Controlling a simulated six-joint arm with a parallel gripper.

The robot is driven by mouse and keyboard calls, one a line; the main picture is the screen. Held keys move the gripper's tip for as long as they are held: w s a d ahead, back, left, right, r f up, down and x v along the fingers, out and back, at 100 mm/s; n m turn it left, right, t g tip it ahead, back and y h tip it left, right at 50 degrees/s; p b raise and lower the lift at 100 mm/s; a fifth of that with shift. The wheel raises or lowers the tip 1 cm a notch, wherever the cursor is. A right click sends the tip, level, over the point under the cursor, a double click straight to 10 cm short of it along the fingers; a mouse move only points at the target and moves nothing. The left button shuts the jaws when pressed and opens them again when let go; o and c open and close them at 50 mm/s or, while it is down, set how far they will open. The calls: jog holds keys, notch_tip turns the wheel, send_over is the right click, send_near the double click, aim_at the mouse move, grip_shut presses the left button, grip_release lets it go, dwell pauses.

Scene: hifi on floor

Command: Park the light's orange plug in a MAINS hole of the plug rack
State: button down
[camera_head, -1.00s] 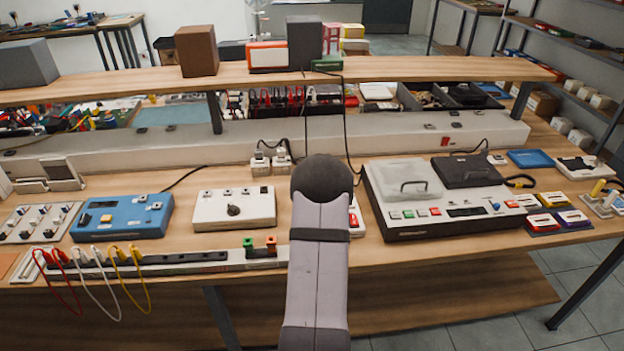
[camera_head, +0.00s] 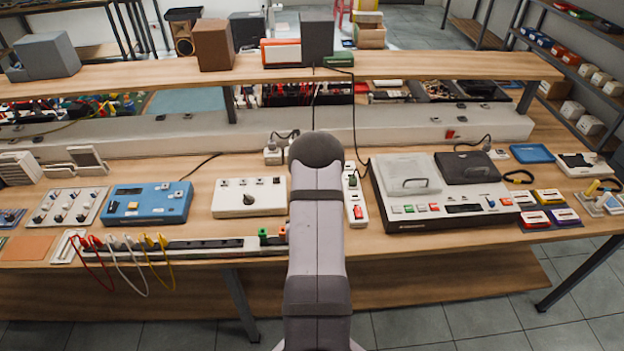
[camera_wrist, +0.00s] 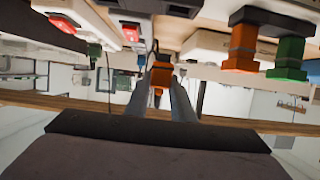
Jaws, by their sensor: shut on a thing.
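In the wrist view my gripper (camera_wrist: 160,88) is shut on an orange plug (camera_wrist: 160,74), held between the two grey fingers, clear of any hole as far as I can see. In the head view my arm hides the gripper and held plug. The plug rack (camera_head: 205,244) is a long strip along the table's front edge, its right end hidden behind my arm. A green plug (camera_head: 263,232) and another orange plug (camera_head: 283,232) stand at its right part. In the wrist view these show large at right, the orange one (camera_wrist: 241,48) beside the green one (camera_wrist: 290,56).
Red, white and yellow leads (camera_head: 118,255) hang from the rack's left part. A white power strip (camera_head: 356,205) with a red switch lies right of my arm. A white box with a knob (camera_head: 235,198), a blue box (camera_head: 150,203) and a large console (camera_head: 440,195) stand behind the rack.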

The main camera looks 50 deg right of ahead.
jog(key=p+v, duration=0.2)
jog(key=v, duration=0.4)
jog(key=shift+w+r, duration=0.25)
jog(key=shift+a+f, duration=0.1)
jog(key=shift+f, duration=0.05)
jog(key=shift+f+b, duration=1.65)
jog(key=shift+f, duration=0.65)
jog(key=shift+f+b, duration=0.9)
jog(key=shift+b, duration=0.15)
dwell(0.5)
dwell(0.3)
jog(key=c, duration=1.4)
grip_release()
jog(key=shift+c, duration=0.2)
jog(key=shift+r, duration=0.1)
